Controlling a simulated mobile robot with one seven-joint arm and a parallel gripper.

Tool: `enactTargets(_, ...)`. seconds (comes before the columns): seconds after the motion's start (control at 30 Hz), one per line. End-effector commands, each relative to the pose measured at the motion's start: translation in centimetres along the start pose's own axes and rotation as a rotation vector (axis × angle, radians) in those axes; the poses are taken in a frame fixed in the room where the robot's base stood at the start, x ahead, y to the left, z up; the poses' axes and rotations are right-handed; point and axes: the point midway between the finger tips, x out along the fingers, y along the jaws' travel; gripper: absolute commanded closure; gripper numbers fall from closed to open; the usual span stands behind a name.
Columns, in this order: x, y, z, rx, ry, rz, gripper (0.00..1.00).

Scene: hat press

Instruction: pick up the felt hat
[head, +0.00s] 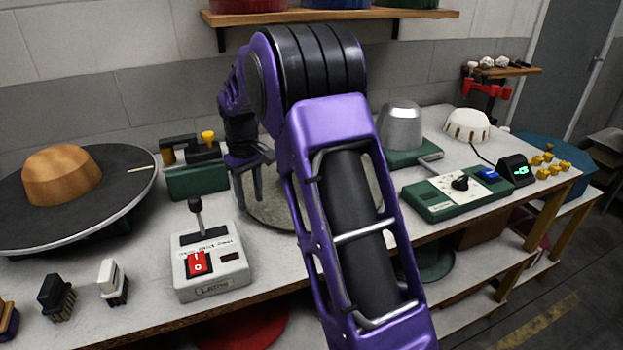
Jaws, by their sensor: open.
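My gripper (253,193) points down over the bench in the head view. Its jaws are open, with nothing visible between them. Under and behind it lies a flat, round grey-green piece (268,214) with a brim-like edge. My purple arm hides most of it, so I cannot tell whether it is the felt hat or a plate. I cannot tell whether the fingertips touch it. A brown, smooth crown shape (62,176) sits on a dark round disc (125,200) at the left; whether it is felt or wood is unclear.
A switch box (210,268) with an upright lever stands close in front of the gripper. A green clamp-like device (197,178) is behind. A metal dome (400,126), a cream cap (467,125) and a control panel (456,192) are right.

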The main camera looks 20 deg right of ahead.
Motion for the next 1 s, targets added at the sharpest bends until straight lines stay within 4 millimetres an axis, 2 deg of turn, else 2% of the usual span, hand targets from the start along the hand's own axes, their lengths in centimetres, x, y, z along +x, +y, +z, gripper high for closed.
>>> enactTargets(0.03,1.2,-0.1,0.0,0.0,-0.003,-0.001,0.53)
enactTargets(0.13,2.5,-0.1,0.0,0.0,-0.003,-0.001,0.53)
enactTargets(0.4,2.8,-0.1,-0.1,0.0,0.0,0.0,0.53)
enactTargets(0.67,2.8,-0.1,-0.1,0.0,0.0,0.0,1.0)
enactTargets(1.0,2.8,-0.1,-0.1,0.0,0.0,0.0,1.0)
